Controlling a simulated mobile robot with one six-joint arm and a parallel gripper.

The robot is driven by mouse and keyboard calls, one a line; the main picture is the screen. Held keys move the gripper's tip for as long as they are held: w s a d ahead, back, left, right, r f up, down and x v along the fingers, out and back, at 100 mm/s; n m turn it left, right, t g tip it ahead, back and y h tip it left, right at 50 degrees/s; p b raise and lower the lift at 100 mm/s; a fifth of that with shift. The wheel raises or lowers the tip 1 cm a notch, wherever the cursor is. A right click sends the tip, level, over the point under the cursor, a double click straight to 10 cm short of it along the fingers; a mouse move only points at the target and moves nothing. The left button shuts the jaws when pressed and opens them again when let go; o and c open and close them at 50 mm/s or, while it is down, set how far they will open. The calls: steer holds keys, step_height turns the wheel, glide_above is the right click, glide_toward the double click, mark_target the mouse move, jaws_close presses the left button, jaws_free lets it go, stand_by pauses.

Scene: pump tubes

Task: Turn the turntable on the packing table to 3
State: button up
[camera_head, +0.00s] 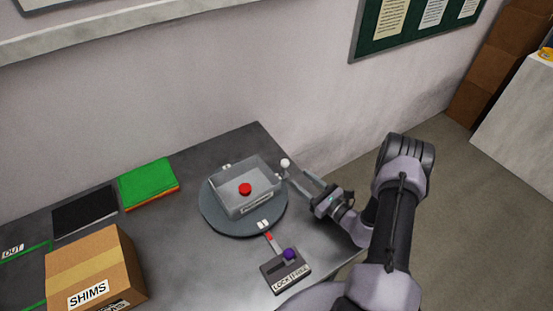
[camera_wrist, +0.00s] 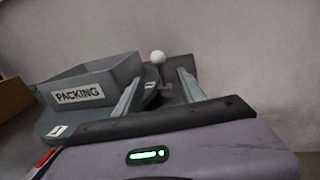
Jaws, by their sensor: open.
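The turntable (camera_head: 210,217) is a dark grey disc on the packing table (camera_head: 190,270). A grey open bin (camera_head: 240,202), labelled PACKING in the wrist view (camera_wrist: 78,95), sits on it with a red round thing inside. Small white tags are on the disc; the front one (camera_head: 263,224) is beside a red pointer (camera_head: 269,237), its number unreadable. A white ball knob (camera_head: 285,162) stands at the disc's right edge. My gripper (camera_head: 297,175) is open at that edge. In the wrist view the knob (camera_wrist: 157,57) appears between and beyond the fingers; I cannot tell whether they touch it.
A LOCK/FREE box (camera_head: 287,278) with a purple knob (camera_head: 289,254) stands in front of the turntable. A SHIMS carton (camera_head: 95,270), a black pad (camera_head: 85,212) and a green-topped stack (camera_head: 148,183) lie left. The wall is close behind.

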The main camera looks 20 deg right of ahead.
steer(key=b+x, duration=0.1)
steer(key=x, duration=1.1)
steer(key=shift+b, duration=0.35)
jaws_close()
stand_by(0.5)
